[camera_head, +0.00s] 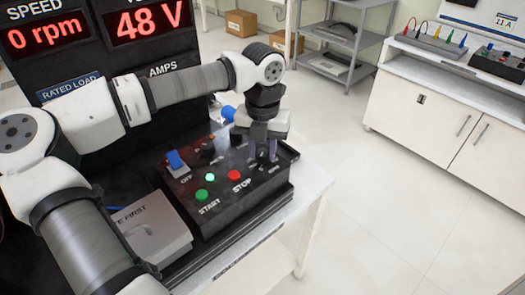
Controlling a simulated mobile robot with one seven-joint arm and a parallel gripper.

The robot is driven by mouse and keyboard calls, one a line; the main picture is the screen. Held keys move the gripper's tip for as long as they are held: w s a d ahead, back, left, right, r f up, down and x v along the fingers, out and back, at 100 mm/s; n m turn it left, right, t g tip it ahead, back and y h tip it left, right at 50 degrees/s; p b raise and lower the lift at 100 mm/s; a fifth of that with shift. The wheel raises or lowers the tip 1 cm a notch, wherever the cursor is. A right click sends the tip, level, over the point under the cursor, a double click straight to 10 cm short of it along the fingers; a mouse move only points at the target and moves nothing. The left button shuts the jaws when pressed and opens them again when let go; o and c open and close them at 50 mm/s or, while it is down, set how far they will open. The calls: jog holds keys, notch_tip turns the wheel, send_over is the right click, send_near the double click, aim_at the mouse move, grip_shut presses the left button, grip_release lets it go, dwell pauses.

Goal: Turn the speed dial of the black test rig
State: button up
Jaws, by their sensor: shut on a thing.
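The black test rig (225,205) is a sloped control box on a table. The speed dial is not clearly visible; the fingers cover that spot. The display (48,38) reads 0 rpm, and the one beside it (148,20) reads 48 V.
My arm spans the left and middle of the view. A grey box (150,235) with partly hidden lettering lies left of the panel. The table edge (280,240) is close on the right, with open floor beyond. A white cabinet (450,130) and grey shelf (340,65) stand behind.

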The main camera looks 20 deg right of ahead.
aim_at(263, 152)
jog(key=m+b, duration=0.1)
jog(key=m, duration=0.2)
jog(key=shift+f+b, duration=0.1)
jog(key=shift+b, duration=0.2)
jog(key=shift+m+b, duration=0.55)
jog(key=shift+m, duration=1.45)
jog(key=o, duration=1)
notch_tip(263, 152, up, 14)
jog(key=shift+r, duration=0.1)
